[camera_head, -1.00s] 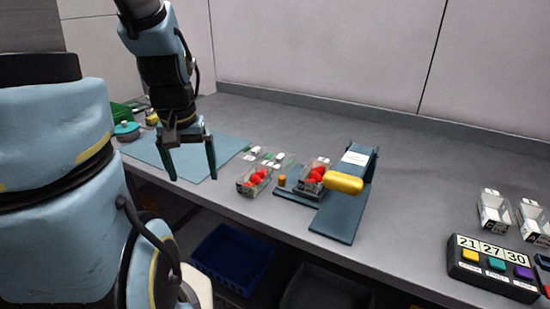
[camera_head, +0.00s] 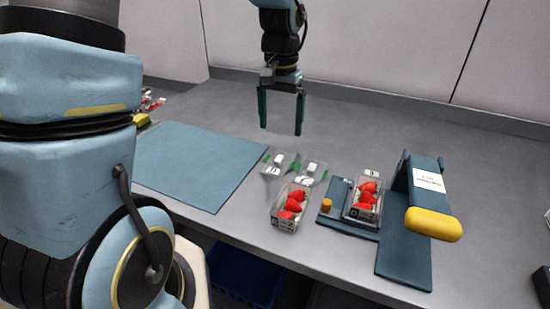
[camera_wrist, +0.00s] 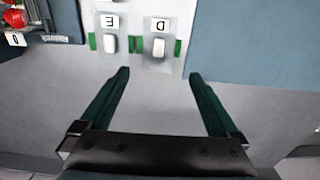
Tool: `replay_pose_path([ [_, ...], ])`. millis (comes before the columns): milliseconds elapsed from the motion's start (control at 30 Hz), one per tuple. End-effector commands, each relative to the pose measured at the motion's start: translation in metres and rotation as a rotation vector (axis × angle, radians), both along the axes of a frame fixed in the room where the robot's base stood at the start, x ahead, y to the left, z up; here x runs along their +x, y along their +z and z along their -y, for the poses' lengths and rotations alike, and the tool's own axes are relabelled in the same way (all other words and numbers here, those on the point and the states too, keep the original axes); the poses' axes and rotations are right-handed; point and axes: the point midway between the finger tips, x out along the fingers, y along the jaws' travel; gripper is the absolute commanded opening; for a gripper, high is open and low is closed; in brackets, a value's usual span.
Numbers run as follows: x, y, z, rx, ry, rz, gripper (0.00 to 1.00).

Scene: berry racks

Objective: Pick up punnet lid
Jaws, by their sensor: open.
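Two clear punnet lids with white knobs and green side tabs lie flat side by side on the bench. In the head view the left lid (camera_head: 280,163) is by the blue mat and the right lid (camera_head: 312,172) is behind a filled punnet (camera_head: 284,219). In the wrist view the lid labelled E (camera_wrist: 109,30) is left and the lid labelled D (camera_wrist: 158,35) is right. My gripper (camera_head: 281,130) is open and empty, pointing down above the bench beyond the lids. Its fingertips (camera_wrist: 159,74) show below the lids in the wrist view, apart from them.
A blue mat (camera_head: 190,160) lies left. The bench behind the lids is clear. A blue bin (camera_head: 243,275) is below.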

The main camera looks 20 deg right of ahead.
Motion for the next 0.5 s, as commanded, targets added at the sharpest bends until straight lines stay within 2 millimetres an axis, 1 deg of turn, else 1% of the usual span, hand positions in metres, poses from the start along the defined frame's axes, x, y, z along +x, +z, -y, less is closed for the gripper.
replay_pose_path([
  [33, -0.001, -0.008, -0.001, 0.002, 0.000, -0.004, 0.96],
  [133, -0.001, -0.023, -0.001, 0.003, 0.000, -0.003, 0.96],
  [200, 0.000, -0.030, -0.001, 0.001, 0.001, -0.002, 0.96],
  [367, -0.001, -0.039, 0.000, 0.001, 0.001, -0.002, 0.96],
  [500, -0.002, -0.055, 0.002, 0.003, 0.001, -0.004, 0.96],
])
